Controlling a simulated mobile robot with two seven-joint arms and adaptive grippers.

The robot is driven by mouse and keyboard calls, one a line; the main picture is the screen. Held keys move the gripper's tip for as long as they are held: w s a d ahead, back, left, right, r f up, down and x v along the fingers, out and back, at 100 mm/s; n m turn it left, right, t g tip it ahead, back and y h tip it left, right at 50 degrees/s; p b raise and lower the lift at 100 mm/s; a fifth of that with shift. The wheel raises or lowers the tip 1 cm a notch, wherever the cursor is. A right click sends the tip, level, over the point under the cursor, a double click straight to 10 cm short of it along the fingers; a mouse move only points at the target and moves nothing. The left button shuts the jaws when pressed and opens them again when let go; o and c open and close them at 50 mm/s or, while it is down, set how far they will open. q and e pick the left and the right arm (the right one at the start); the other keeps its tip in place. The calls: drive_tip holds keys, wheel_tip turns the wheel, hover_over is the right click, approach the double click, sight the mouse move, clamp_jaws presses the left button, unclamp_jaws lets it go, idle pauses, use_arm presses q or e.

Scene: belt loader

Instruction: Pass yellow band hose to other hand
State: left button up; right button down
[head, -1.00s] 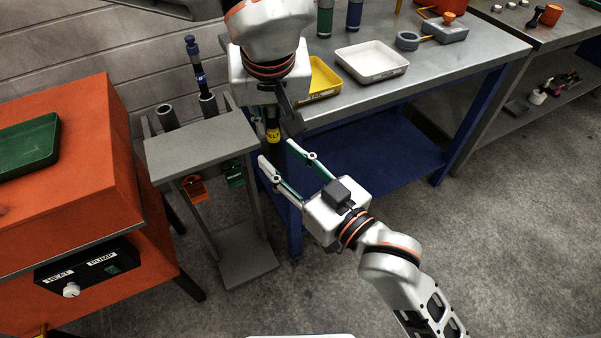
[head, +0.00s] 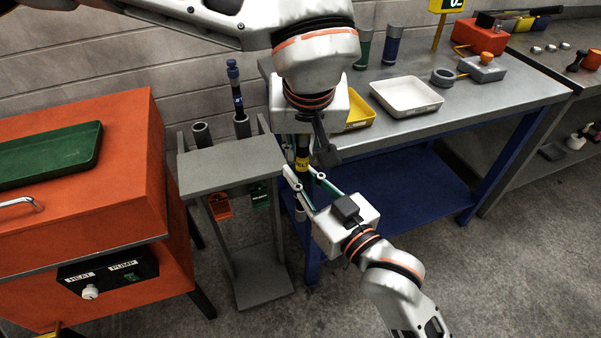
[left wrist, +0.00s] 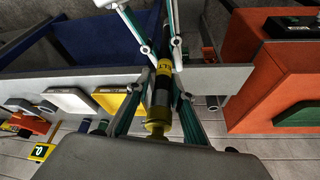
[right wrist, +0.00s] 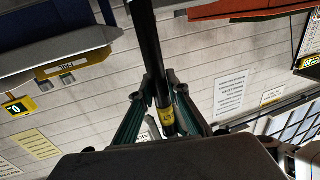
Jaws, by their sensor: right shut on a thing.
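The yellow band hose is a dark tube with a yellow labelled band (head: 301,165), hanging upright beside the rack. It also shows in the left wrist view (left wrist: 163,70) and the right wrist view (right wrist: 156,40). My right gripper (head: 306,182), reaching in from the lower right, is shut on the hose around its yellow band. My left gripper (head: 302,143) is above it, pointing down. Its fingers stand apart on either side of the hose's upper part, with gaps visible in the left wrist view (left wrist: 161,92). The brass end (left wrist: 156,128) lies between them, near the palm.
A grey rack (head: 225,160) holding a blue-banded hose (head: 238,95) stands just left of the grippers. An orange cabinet (head: 130,210) is farther left. The bench (head: 470,95) with a white tray (head: 408,97) and yellow tray (head: 360,115) lies behind and right.

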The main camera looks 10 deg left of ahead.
use_arm(q)
drive_tip(key=shift+o, duration=1)
drive_tip(key=shift+r, duration=0.1)
